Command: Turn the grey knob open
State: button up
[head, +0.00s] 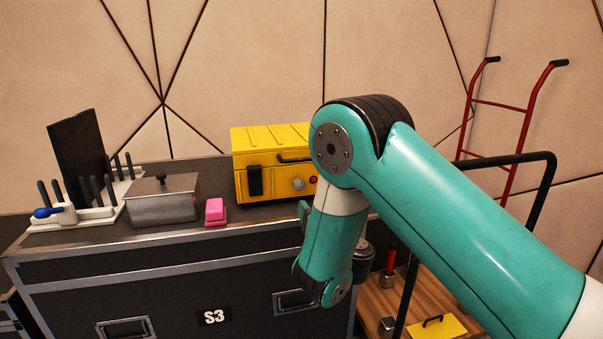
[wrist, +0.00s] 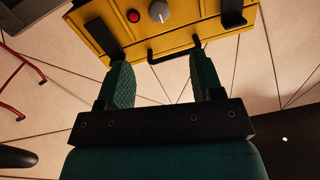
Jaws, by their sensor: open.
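The grey knob (head: 298,184) is on the front of the yellow box (head: 272,137), just left of a small red button (head: 314,180). In the wrist view, the box appears upside down, with the knob (wrist: 158,11) near the top edge beside the red button (wrist: 133,16). My gripper (wrist: 158,57) is open, its two teal fingers apart with nothing between them. The knob shows beyond the fingertips, roughly between them in the picture, and is not touched. In the head view, my arm hides most of the gripper.
The box has a black handle (head: 295,158) and a dark latch (head: 255,180). On the case top (head: 165,237) to the left are a pink block (head: 215,211), a lidded metal box (head: 163,201) and a tool rack (head: 75,218). A red hand truck (head: 524,130) stands at right.

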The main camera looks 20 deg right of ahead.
aim_at(300, 186)
jog(key=shift+w+a+p, duration=0.2)
jog(key=shift+w+p, duration=5.15)
jog(key=shift+w, duration=0.8)
jog(key=c, duration=0.9)
